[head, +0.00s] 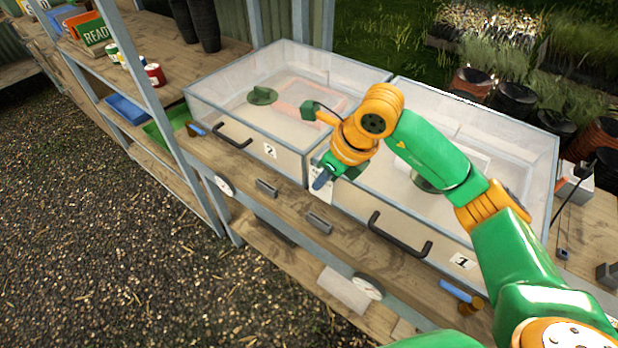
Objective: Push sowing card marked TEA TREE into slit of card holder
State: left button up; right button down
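My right gripper (322,180) hangs over the front edge of the bench, between the two clear boxes. It appears shut on a small white card (319,196), partly covered by the fingers; its lettering is too small to read. The card is just above and behind a small grey card holder (320,223) on the wooden ledge and looks apart from it. A second grey holder (266,188) sits farther left on the ledge. The slits are too small to make out. My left gripper is not in view.
Clear lidded boxes marked 2 (270,150) and 1 (462,261) stand behind the ledge, with dark handles (400,236) jutting forward. Blue-handled tools (460,292) lie at the ledge ends. Round dials (368,286) sit on the front edge. Shelves (165,100) rise at left.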

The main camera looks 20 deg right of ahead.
jog(key=shift+s+d+f+b, duration=0.15)
jog(key=shift+f+b, duration=0.2)
jog(key=shift+f, duration=0.25)
jog(key=shift+s+d+f+b, duration=0.1)
jog(key=shift+f+b, duration=0.25)
jog(key=shift+f, duration=0.2)
jog(key=f+b, duration=0.4)
jog(key=f, duration=0.1)
jog(key=shift+w+a+f, duration=0.2)
jog(key=shift+r, duration=0.1)
jog(key=shift+f+b, duration=0.3)
jog(key=shift+b, duration=0.4)
jog(key=shift+f, duration=0.1)
jog(key=shift+f+b, duration=0.3)
jog(key=shift+b, duration=0.2)
